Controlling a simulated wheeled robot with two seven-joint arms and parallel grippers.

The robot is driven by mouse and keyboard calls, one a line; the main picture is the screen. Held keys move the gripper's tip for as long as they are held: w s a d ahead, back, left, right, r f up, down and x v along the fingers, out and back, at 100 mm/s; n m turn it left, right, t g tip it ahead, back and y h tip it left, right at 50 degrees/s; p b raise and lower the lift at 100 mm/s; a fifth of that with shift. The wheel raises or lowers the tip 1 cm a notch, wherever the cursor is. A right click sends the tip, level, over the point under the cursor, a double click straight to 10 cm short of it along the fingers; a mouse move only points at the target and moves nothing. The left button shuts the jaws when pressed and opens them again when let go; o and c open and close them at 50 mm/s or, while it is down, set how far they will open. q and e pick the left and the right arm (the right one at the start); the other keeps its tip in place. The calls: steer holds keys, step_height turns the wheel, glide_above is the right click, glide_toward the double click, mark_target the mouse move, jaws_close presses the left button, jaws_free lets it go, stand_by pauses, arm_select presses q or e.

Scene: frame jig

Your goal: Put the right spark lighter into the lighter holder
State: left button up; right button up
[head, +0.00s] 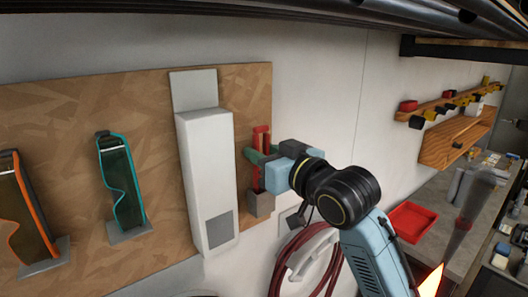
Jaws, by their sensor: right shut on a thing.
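My right gripper (262,158) reaches in from the right and is shut on a red spark lighter (262,137) in front of the right edge of the wooden board. The red part shows above the fingers and a little below them. A small grey block, which looks like the lighter holder (261,204), is directly below the gripper. The lighter's lower end is close to the block; I cannot tell whether it is inside it or in front of it. A green part shows at the fingers. My left gripper is not in view.
A white box (208,185) stands out from the board (60,110) just left of the gripper. Teal goggles (122,185) and orange goggles (22,215) hang farther left. A dark red hose (291,262) hangs below. A red tray (410,222) lies on the bench at right.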

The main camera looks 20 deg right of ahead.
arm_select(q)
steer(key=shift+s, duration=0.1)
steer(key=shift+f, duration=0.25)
arm_select(e)
steer(key=shift+f, duration=0.65)
stand_by(0.4)
steer(key=o, duration=0.9)
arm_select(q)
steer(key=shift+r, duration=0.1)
arm_select(e)
steer(key=shift+s, duration=0.1)
